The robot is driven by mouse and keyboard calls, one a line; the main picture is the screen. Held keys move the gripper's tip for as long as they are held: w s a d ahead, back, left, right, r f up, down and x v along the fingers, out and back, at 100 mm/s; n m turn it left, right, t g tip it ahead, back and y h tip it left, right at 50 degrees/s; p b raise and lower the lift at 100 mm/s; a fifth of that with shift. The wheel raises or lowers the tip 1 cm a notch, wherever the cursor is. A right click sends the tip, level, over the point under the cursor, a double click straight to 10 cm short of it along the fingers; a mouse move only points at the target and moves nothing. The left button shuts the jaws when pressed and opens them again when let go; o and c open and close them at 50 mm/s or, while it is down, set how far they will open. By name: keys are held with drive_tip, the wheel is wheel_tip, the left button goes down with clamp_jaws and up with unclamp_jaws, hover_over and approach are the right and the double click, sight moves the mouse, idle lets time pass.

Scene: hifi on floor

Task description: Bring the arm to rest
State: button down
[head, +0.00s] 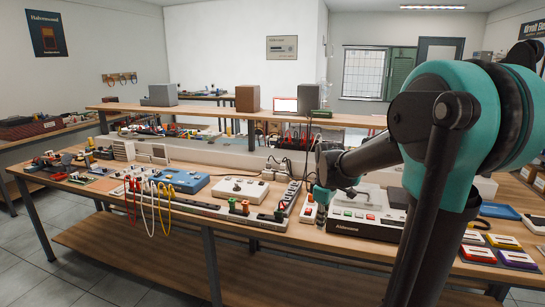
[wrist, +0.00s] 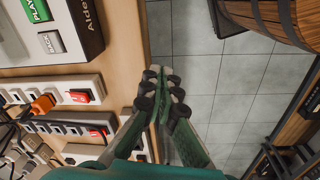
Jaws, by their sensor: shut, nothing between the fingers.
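My gripper (wrist: 165,95) is shut and empty in the wrist view, its fingertips together. There it shows over the gap between the workbench edge and the tiled floor. In the head view my teal and dark arm reaches in from the right, and its end (head: 322,195) hangs close above the front edge of the bench (head: 270,238). The fingertips are small and hard to make out there.
A grey device with coloured buttons (head: 366,217) stands right of my gripper. Tiled floor (wrist: 225,70) is open in front. A wooden barrel-like thing (wrist: 275,18) shows at the top right.

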drive_tip(key=s+d+f+m+t, duration=0.1)
drive_tip(key=s+f+m, duration=0.4)
drive_tip(key=s, duration=0.3)
drive_tip(key=s+d+f+m+t, duration=0.1)
drive_tip(key=s+f+m+t, duration=0.1)
drive_tip(key=s+f+m, duration=0.4)
drive_tip(key=s, duration=0.3)
drive_tip(key=shift+s+d, duration=0.2)
drive_tip(key=shift+d, duration=0.2)
